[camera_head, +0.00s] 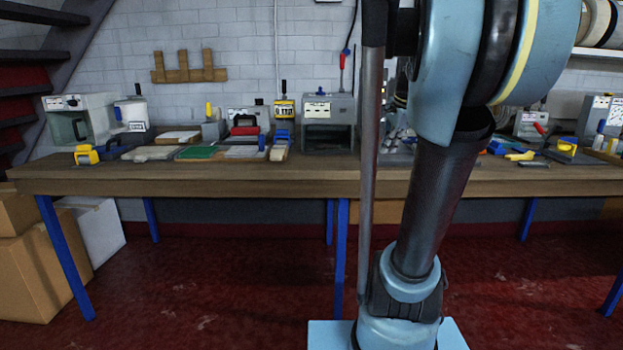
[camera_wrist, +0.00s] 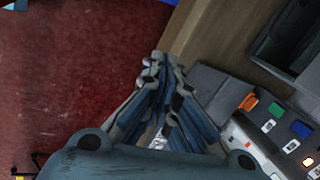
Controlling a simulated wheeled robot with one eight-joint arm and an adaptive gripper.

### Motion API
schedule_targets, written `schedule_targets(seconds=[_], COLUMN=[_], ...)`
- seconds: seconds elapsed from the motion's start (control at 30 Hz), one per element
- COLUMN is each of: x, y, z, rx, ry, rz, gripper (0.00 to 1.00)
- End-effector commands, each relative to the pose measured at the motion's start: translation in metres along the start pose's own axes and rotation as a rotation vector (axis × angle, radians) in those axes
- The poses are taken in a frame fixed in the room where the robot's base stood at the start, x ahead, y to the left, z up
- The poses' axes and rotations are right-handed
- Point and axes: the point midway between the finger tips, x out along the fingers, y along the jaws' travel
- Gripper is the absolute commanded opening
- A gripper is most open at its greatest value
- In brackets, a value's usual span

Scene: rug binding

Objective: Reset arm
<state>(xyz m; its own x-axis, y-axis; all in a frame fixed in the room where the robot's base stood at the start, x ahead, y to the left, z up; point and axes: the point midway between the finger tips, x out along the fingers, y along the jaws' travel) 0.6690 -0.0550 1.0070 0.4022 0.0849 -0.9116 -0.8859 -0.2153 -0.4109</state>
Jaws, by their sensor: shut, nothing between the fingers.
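My gripper (camera_wrist: 163,72) shows in the wrist view with its fingers together and nothing between them. It hangs over the front edge of the wooden workbench (camera_wrist: 205,30), with red floor to its left. In the head view my arm stands upright right of centre and hides part of the bench (camera_head: 190,178). My gripper cannot be made out in the head view.
In the wrist view a grey panel with coloured buttons (camera_wrist: 270,125) lies close right of my gripper. Grey machines (camera_head: 328,120) and tools line the bench. Cardboard boxes (camera_head: 45,265) stand at the lower left. The red floor (camera_head: 200,285) before the bench is clear.

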Motion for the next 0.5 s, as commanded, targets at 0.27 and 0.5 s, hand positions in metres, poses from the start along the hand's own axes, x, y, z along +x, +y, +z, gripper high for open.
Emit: schedule_targets(seconds=[0.27,0.5], x=[0.045,0.089], y=[0.113,0.212], z=[0.059,0.093], rx=[-0.519,-0.963], ry=[-0.026,-0.071], rz=[0.09,0.162], gripper=[0.0,0.0])
